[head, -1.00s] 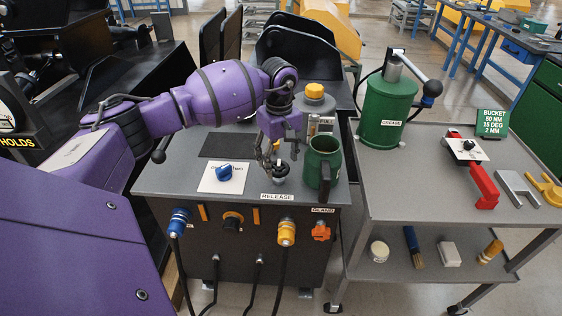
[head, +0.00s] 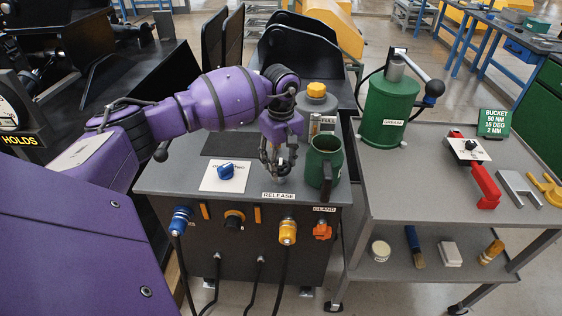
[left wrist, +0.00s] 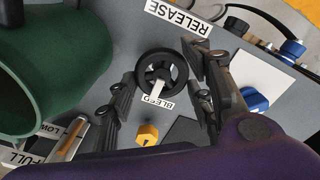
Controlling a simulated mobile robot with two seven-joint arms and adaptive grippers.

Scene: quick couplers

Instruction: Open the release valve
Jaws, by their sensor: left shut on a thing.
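The release valve is a small black spoked handwheel (left wrist: 161,70) with a white pointer, beside a white BLEED label (left wrist: 158,102); part of that label is covered. A RELEASE label (head: 278,196) lies on the grey cabinet top (head: 185,181) in front of it. My left gripper (head: 278,172) points straight down over the valve and hides most of it in the head view. My right gripper is not in view.
A green jug (head: 323,165) stands close to the right of my gripper. A grey container with a yellow cap (head: 317,90) is behind it. A blue knob (head: 226,171) on a white plate is at left. A green grease pump (head: 388,112) stands on the cart at right.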

